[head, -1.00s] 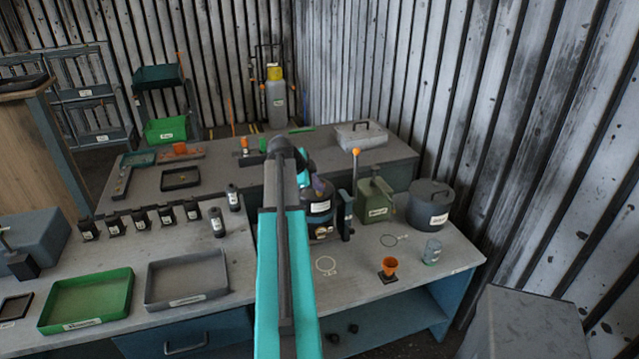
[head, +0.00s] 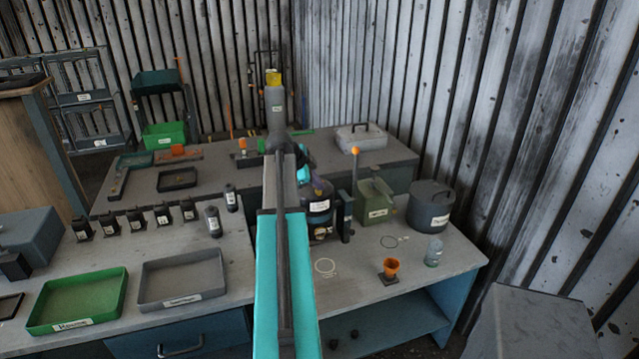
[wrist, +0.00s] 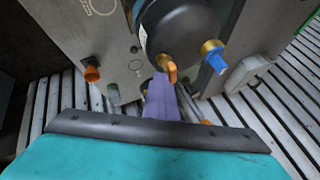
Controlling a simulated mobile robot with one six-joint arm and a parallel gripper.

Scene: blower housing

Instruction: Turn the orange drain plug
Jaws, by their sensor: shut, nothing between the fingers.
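The orange drain plug (wrist: 168,68) sticks out from the underside of a dark rounded housing (wrist: 180,35) in the wrist view. My gripper (wrist: 160,80) shows there as purple fingers closed together, with nothing between them. Their tips are right by the plug and overlap its lower edge in the picture; I cannot tell whether they touch it. In the head view, the dark housing (head: 320,206) stands on the bench just right of my arm, which hides part of it. The plug cannot be made out there.
A brass fitting with a blue handle (wrist: 214,56) sits beside the plug. An orange-topped lever (head: 354,180), green can (head: 375,205) and lidded pot (head: 430,208) stand right of the housing. An orange cup (head: 391,266) and glass jar (head: 434,250) are nearer.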

